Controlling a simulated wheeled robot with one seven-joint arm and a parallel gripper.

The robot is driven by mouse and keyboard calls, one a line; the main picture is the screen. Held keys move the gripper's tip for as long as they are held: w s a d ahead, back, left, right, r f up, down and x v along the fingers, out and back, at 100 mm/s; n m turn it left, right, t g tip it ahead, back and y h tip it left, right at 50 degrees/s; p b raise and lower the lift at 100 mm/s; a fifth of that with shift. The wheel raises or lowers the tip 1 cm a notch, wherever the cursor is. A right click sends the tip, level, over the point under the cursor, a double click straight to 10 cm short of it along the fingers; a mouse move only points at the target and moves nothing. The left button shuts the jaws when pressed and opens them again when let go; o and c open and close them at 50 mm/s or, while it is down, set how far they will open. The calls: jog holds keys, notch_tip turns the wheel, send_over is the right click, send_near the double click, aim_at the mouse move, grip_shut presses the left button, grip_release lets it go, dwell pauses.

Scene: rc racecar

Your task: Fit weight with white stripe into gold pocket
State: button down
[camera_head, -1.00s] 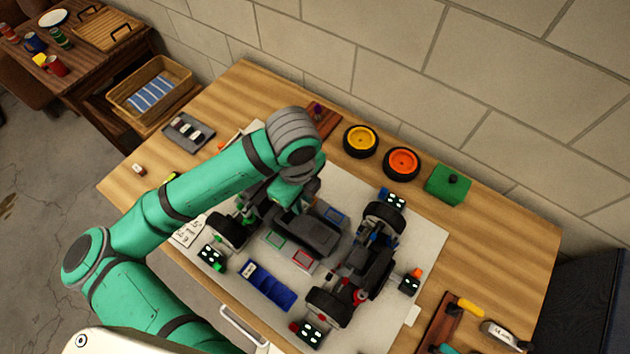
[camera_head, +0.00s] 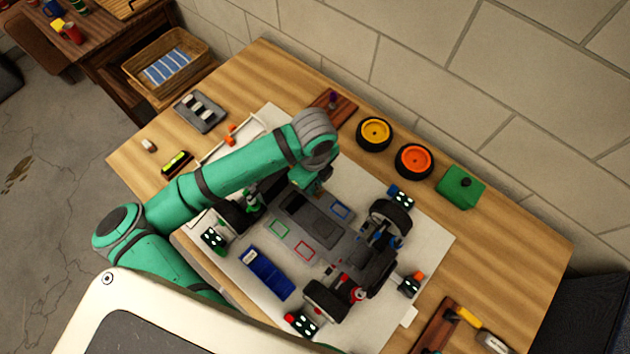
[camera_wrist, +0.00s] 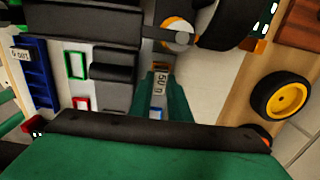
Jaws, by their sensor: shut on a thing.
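My gripper (camera_wrist: 162,88) is shut on a small weight (camera_wrist: 160,82) with a pale printed label, seen between the green fingers in the wrist view. A white stripe on it cannot be made out. In the head view my gripper (camera_head: 312,184) is low over the far side of the car chassis (camera_head: 330,240), and the weight is hidden by the arm. The chassis shows green (camera_head: 279,229), red (camera_head: 304,250) and blue (camera_head: 341,211) outlined pockets. Whether the weight touches the chassis cannot be told.
A grey tray (camera_head: 181,108) holding several small pieces is at the far left. A yellow-rimmed wheel (camera_head: 374,133), an orange-rimmed wheel (camera_head: 413,160) and a green block (camera_head: 461,187) line the back. A blue tray (camera_head: 266,278) lies beside the chassis. Car wheels stand close around my gripper.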

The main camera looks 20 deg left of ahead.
jog(key=c, duration=1.7)
grip_release()
jog(key=shift+s+d, duration=0.1)
jog(key=shift+s, duration=0.05)
jog(key=shift+o, duration=0.2)
notch_tip(320, 180, up, 12)
